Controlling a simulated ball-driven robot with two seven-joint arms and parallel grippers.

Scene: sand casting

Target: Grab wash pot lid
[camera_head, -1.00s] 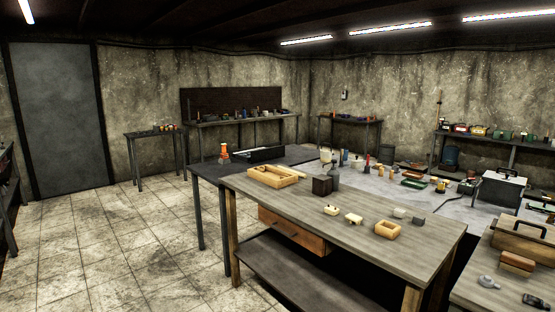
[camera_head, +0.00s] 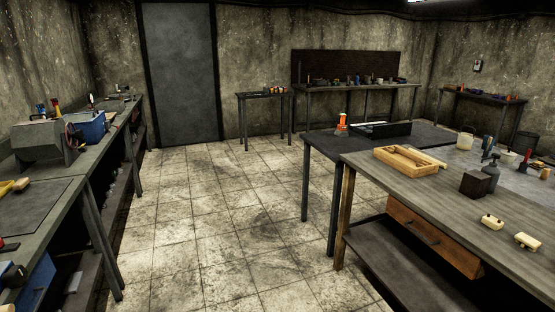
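I cannot pick out a wash pot or its lid for certain in the head view. Several small pots and tools stand on the grey surface at the right, among them a pale bucket-like pot (camera_head: 464,141), too small to tell whether it has a lid. Neither of my grippers is in view.
A wooden workbench (camera_head: 440,180) at right carries a wooden frame (camera_head: 408,162) and a dark block (camera_head: 475,184). A dark table (camera_head: 335,150) adjoins it. A long bench (camera_head: 70,195) runs along the left. The tiled floor (camera_head: 215,215) between is clear. A grey door (camera_head: 180,75) stands behind.

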